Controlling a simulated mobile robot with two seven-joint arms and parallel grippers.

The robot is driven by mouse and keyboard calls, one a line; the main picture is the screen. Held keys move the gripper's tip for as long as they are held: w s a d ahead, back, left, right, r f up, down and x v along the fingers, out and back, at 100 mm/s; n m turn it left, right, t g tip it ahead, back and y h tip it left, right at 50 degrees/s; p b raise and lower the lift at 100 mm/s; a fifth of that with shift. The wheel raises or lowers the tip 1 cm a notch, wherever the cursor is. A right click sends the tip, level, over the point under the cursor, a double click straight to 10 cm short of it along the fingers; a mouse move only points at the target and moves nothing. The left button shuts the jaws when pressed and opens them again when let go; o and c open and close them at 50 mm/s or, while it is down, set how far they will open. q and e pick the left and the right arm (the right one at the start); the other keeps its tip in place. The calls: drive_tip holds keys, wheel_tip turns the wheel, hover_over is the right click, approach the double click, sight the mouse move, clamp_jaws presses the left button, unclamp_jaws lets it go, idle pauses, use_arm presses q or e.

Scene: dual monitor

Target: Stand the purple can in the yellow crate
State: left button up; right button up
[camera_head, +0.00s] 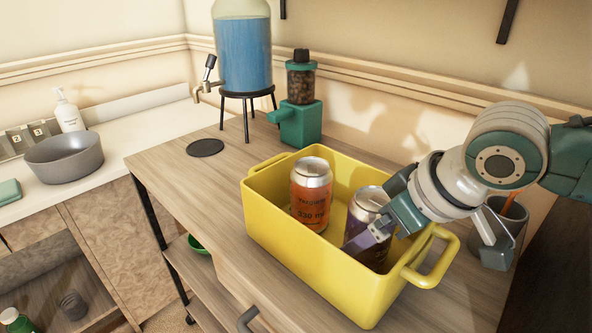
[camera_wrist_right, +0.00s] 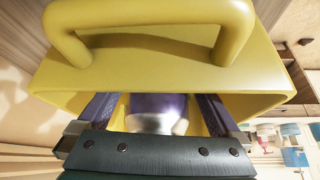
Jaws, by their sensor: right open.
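The purple can (camera_head: 357,218) stands upright, as far as I can see, inside the yellow crate (camera_head: 300,258), near its right handle end. Its lower part is hidden by the crate wall and my gripper. An orange can (camera_head: 311,196) stands upright in the crate to its left. My right gripper (camera_head: 372,236) reaches into the crate at the purple can. In the right wrist view the open fingers lie on either side of the purple can (camera_wrist_right: 158,104), with visible gaps. My left gripper is not in view.
The crate is on a wooden counter (camera_head: 172,168). A teal grinder (camera_head: 301,122) and a blue-filled dispenser (camera_head: 243,55) on a black stand are behind it. A grey cup (camera_head: 507,222) stands right of the crate, behind my arm. The counter left of the crate is mostly clear.

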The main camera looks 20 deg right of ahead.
drive_tip(key=p+v, duration=0.3)
drive_tip(key=v, duration=0.8)
drive_tip(key=shift+s+r+p, duration=0.2)
drive_tip(key=shift+r+p, duration=0.1)
drive_tip(key=shift+p, duration=0.05)
drive_tip(key=s+a+f+g, duration=0.1)
drive_tip(key=s+a, duration=0.2)
drive_tip(key=s, duration=0.4)
drive_tip(key=s+a+f+g+h, duration=0.1)
drive_tip(key=s+a+f, duration=0.1)
drive_tip(key=s+a, duration=0.2)
drive_tip(key=s, duration=0.2)
drive_tip(key=shift+s+a+f, duration=0.25)
drive_tip(key=shift+s+f, duration=0.1)
drive_tip(key=shift+s, duration=0.05)
